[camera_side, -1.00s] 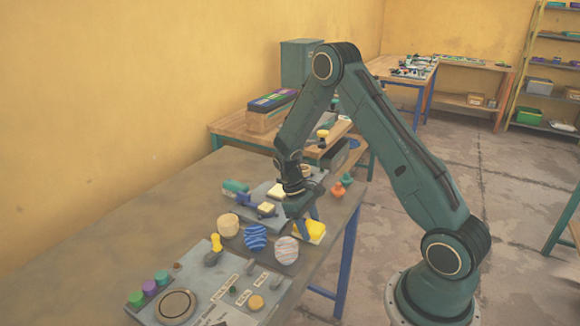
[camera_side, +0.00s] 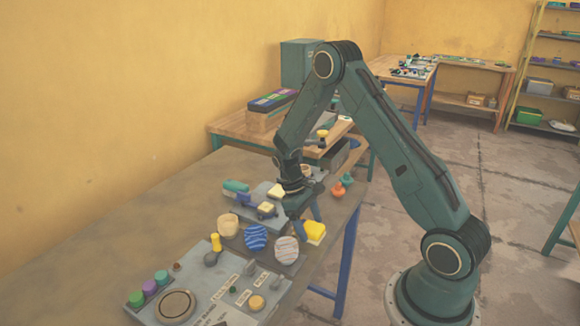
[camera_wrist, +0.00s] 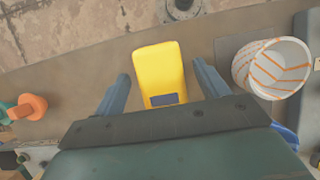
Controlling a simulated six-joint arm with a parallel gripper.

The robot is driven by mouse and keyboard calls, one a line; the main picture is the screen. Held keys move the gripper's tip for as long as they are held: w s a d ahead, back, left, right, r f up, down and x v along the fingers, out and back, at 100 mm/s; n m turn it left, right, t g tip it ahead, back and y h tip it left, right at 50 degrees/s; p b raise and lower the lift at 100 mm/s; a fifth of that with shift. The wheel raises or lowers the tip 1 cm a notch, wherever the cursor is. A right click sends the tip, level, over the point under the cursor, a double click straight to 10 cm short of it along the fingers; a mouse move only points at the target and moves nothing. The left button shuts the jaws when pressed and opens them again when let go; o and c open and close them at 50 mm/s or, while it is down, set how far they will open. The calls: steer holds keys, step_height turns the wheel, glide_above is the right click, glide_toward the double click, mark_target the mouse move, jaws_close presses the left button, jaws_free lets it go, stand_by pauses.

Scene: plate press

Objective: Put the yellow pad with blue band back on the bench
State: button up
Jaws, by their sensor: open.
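The yellow pad (camera_side: 315,229) lies on the brown bench (camera_side: 130,215) near its right edge. In the wrist view the yellow pad (camera_wrist: 160,70) shows between my two fingers, with a small dark blue patch at its near end. My gripper (camera_side: 311,213) is just behind and left of the pad in the side view, pointing down. In the wrist view my gripper (camera_wrist: 162,72) is open, with a gap on each side of the pad. Whether the fingers are level with the pad or above it, I cannot tell.
A striped white cup (camera_side: 286,250), a blue striped one (camera_side: 256,238) and a tan cup (camera_side: 228,225) stand left of the pad. Orange knobbed pieces (camera_side: 340,187) stand behind. A grey control panel (camera_side: 205,285) lies in front. Other yellow pads sit on a plate (camera_side: 240,205).

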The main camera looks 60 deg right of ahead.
steer(key=v, duration=1.1)
steer(key=shift+r, duration=0.25)
steer(key=shift+r, duration=0.1)
steer(key=s+a+r+t+h, duration=0.1)
steer(key=s+a+r+t, duration=0.2)
steer(key=r, duration=0.4)
steer(key=s+a+r+t, duration=0.2)
steer(key=s+a+r, duration=0.1)
steer(key=a+r, duration=0.4)
steer(key=s+a+r+t, duration=0.2)
steer(key=s+a, duration=0.1)
steer(key=s, duration=0.4)
steer(key=s+a+r+t+y, duration=0.1)
steer(key=s+a+r+t, duration=0.1)
steer(key=s, duration=0.5)
steer(key=shift+s+a+r+t, duration=0.2)
steer(key=shift+a+r+t, duration=0.2)
steer(key=shift+a+t, duration=0.3)
